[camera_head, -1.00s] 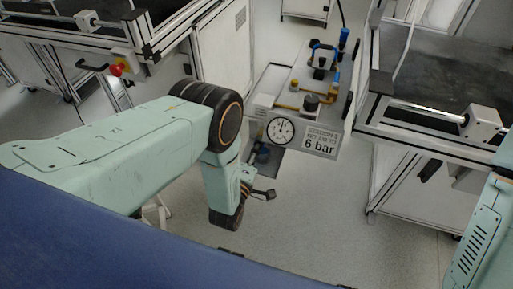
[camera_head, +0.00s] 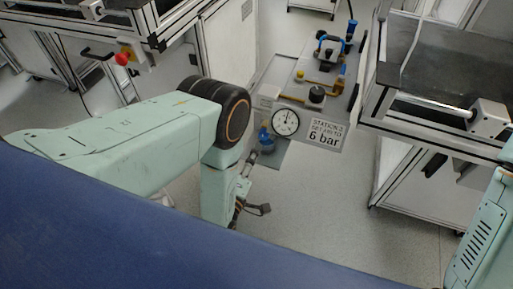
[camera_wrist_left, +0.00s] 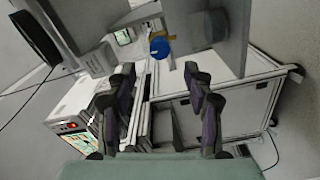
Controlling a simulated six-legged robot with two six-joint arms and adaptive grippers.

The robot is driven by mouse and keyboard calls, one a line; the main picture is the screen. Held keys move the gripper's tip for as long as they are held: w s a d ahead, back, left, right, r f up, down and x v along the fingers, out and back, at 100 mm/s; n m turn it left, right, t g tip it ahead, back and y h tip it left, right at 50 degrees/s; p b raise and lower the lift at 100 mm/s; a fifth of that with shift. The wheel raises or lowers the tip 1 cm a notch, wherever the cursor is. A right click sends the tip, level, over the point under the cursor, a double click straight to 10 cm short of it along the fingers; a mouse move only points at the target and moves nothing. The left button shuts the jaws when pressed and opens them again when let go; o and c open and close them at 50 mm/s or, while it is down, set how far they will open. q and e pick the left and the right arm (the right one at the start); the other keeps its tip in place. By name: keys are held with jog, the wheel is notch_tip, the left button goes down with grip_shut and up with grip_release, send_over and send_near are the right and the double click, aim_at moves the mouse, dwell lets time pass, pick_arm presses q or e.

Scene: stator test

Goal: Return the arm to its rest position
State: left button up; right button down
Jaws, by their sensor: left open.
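My left arm (camera_head: 110,140) comes in from the left in the head view, with its elbow (camera_head: 232,112) bent and the forearm pointing down. My left gripper (camera_head: 250,208) hangs low, partly hidden behind my own blue body. In the left wrist view my left gripper (camera_wrist_left: 160,80) shows its two fingers spread apart with nothing between them. Part of my right arm (camera_head: 485,240) shows at the right edge of the head view; its gripper is out of view.
A pressure station with a round gauge (camera_head: 285,122) and a "6 bar" label (camera_head: 324,132) stands beyond my left elbow. Dark-topped benches stand at left (camera_head: 60,22) and right (camera_head: 445,65). Grey floor (camera_head: 330,200) lies clear between.

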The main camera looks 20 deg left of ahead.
pick_arm(q)
jog(key=shift+s, duration=0.25)
dwell(0.3)
jog(key=s+a+f+m+g, duration=0.55)
jog(key=s+m+g, duration=0.25)
jog(key=s+g, duration=0.2)
jog(key=s+r+m+g, duration=0.1)
jog(key=s+m+g, duration=0.2)
jog(key=s, duration=0.6)
jog(key=s+r+m+g, duration=0.2)
jog(key=s+g, duration=0.3)
jog(key=s, duration=0.5)
jog(key=shift+a+r+m+y, duration=0.25)
jog(key=shift+m+y, duration=0.05)
jog(key=shift+m, duration=0.3)
